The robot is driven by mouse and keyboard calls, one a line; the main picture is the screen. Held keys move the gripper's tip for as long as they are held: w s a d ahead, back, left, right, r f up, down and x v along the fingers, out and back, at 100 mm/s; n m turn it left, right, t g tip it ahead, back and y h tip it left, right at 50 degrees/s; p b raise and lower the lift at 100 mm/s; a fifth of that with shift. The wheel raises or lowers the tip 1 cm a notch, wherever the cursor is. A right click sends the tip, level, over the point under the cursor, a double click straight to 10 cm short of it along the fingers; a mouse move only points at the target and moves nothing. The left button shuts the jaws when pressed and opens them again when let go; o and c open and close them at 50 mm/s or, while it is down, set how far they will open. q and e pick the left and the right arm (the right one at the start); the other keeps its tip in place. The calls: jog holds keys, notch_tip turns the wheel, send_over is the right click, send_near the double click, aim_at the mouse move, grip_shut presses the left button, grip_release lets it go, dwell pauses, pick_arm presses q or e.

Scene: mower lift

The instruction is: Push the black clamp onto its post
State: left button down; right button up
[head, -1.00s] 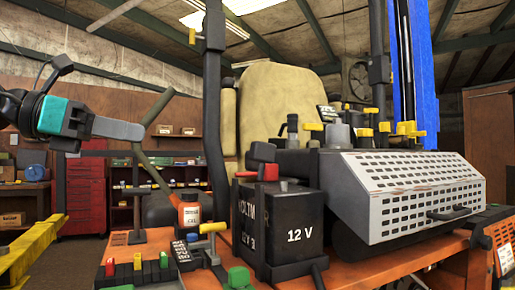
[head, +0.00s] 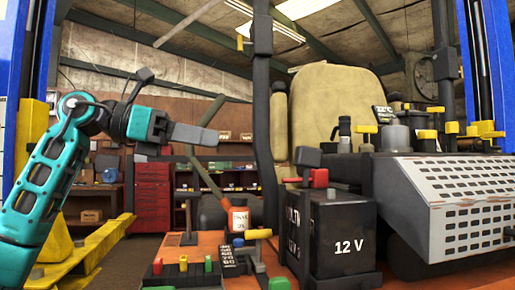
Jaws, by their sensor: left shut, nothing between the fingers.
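The black battery (head: 345,240) marked 12 V stands on the orange mower deck. A black block that looks like the black clamp (head: 307,157) shows above the battery's rear left top. A red clamp (head: 319,178) sits just below and right of it. The battery post under the black clamp is hidden or too small to make out, so I cannot tell how it is seated. My left gripper (head: 212,135) is shut and empty, raised in the air left of the battery and apart from the clamp. My right gripper is not in view.
A dark upright post (head: 263,110) stands between my left gripper and the battery. An orange bottle (head: 239,217) and a yellow-handled tool (head: 257,235) are left of the battery. A perforated grey cover (head: 450,195) is at right. A yellow lift arm (head: 85,255) is at lower left.

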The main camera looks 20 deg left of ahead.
aim_at(296, 155)
pick_arm(q)
jog(key=x, duration=1.3)
jog(key=shift+w+d, duration=0.15)
jog(key=shift+d, duration=0.2)
